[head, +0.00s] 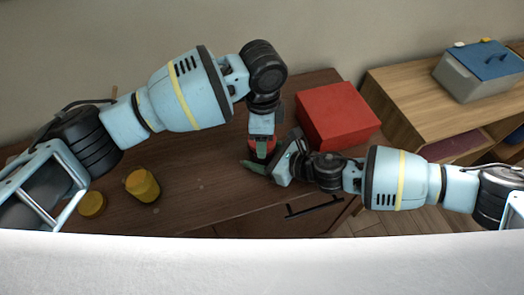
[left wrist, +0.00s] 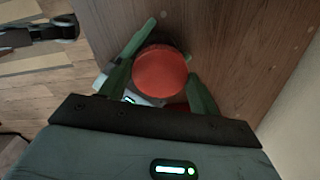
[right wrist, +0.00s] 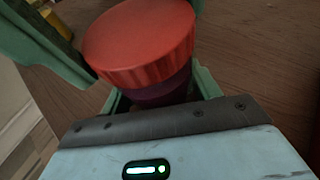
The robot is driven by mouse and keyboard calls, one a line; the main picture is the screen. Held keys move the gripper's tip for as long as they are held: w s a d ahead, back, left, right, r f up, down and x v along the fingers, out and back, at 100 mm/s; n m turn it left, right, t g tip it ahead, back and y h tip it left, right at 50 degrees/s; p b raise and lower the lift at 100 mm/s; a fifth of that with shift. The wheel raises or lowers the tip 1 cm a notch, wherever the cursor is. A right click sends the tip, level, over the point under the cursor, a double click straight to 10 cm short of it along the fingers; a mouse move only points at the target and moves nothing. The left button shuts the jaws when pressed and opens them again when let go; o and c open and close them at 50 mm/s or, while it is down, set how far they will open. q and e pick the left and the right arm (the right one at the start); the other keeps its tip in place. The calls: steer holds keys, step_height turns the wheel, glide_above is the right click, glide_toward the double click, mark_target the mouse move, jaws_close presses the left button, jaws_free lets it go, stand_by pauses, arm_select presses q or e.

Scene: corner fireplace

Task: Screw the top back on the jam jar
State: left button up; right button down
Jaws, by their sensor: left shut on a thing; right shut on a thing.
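The jam jar (right wrist: 155,93) has a dark purple body and stands on the brown wooden cabinet top. Its red ribbed top (right wrist: 140,42) sits on the jar's mouth; I cannot tell how tightly it is screwed. In the head view the red top (head: 262,149) is partly hidden by my grippers. My left gripper (head: 262,140) reaches down from above and is shut on the red top, which shows round between its green fingers in the left wrist view (left wrist: 160,72). My right gripper (head: 268,164) comes in low from the right and is shut on the jar body.
A red box (head: 337,115) stands close behind my right gripper. Two yellow containers, one taller (head: 142,185) and one shorter (head: 91,204), stand to the left on the cabinet top. A grey box with a blue lid (head: 480,68) is on the lighter shelf at right.

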arm_select(q)
steer(key=o, duration=1.2)
steer(key=shift+c, duration=0.2)
steer(key=shift+r, duration=0.1)
step_height(320, 180, up, 12)
arm_select(e)
steer(key=shift+c, duration=1.4)
jaws_free()
